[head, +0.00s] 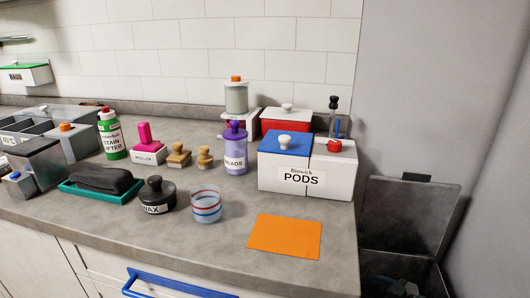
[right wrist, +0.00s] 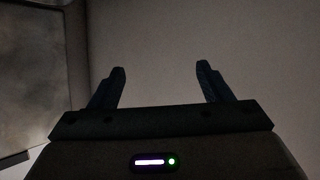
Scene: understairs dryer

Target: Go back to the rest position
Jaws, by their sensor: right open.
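In the right wrist view my right gripper (right wrist: 163,82) is open, with its two dark fingers apart and nothing between them. It faces a plain, dim grey surface and touches nothing that I can see. Neither gripper shows in the head view. My left gripper is in no frame.
The grey worktop (head: 190,245) holds a PODS box (head: 300,180), an orange mat (head: 285,236), a striped glass (head: 206,204), a WAX pot (head: 156,197), a teal tray (head: 125,194) and several bottles and stamps. A blue handle (head: 170,288) is below the front edge. A dark open bin (head: 408,215) stands right.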

